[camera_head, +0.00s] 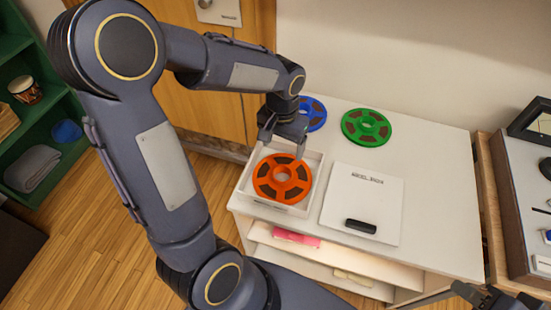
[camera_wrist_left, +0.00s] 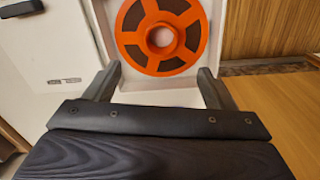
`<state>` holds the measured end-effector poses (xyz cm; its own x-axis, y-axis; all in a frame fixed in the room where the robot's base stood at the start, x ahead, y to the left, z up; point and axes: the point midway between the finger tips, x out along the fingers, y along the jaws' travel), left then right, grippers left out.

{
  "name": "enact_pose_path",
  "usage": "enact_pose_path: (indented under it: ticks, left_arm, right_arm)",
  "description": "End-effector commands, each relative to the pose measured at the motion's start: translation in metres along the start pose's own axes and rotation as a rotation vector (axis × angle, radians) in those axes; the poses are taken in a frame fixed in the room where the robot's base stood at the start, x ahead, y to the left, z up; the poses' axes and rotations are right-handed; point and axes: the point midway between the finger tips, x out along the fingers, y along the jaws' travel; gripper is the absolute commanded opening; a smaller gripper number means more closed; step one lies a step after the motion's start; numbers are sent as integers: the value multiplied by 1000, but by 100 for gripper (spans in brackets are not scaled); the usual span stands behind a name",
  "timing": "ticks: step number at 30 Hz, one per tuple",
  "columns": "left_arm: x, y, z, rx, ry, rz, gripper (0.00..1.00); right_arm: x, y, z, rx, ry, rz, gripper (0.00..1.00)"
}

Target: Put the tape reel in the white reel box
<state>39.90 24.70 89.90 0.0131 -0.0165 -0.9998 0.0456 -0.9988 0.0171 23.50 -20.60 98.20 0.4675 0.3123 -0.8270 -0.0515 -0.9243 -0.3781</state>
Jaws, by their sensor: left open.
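An orange tape reel (camera_head: 282,178) with brown tape lies flat in the open white reel box (camera_head: 241,186), within its walls. The reel also shows in the left wrist view (camera_wrist_left: 161,36), partly cut off at the top. My left gripper (camera_head: 283,145) is over the far part of the box, open. In the left wrist view its two fingers (camera_wrist_left: 160,75) stand apart with nothing between them, and the reel is just beyond them. A part of my right gripper (camera_head: 490,296) shows at the bottom right edge; its fingers are not clear.
A white lid (camera_head: 365,193) with a black handle (camera_head: 361,226) lies right of the box. A green reel (camera_head: 366,127) and a partly hidden blue reel (camera_head: 315,113) lie behind on the white cabinet (camera_head: 440,180). A dark-sided case (camera_head: 515,200) stands at the right.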

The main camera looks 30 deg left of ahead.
Motion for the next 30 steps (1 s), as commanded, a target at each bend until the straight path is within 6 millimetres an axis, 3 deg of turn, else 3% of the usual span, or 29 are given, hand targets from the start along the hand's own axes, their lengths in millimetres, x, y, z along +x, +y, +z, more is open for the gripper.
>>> enact_pose_path:
  ticks: [5,9,15,21,30]
  left_arm:
    - [-42,-1,42,-42,106,101,77]
    - [-71,8,91,-71,225,206,77]
    - [-85,25,143,-93,377,315,77]
    - [-85,35,163,-98,446,358,77]
    - [-86,36,164,-98,451,361,77]
  right_arm:
    - [0,0,0,0,0,0,40]
    - [0,0,0,0,0,0,40]
    - [0,0,0,0,0,0,40]
    - [0,0,0,0,0,0,40]
    - [-1,0,0,0,0,0,40]
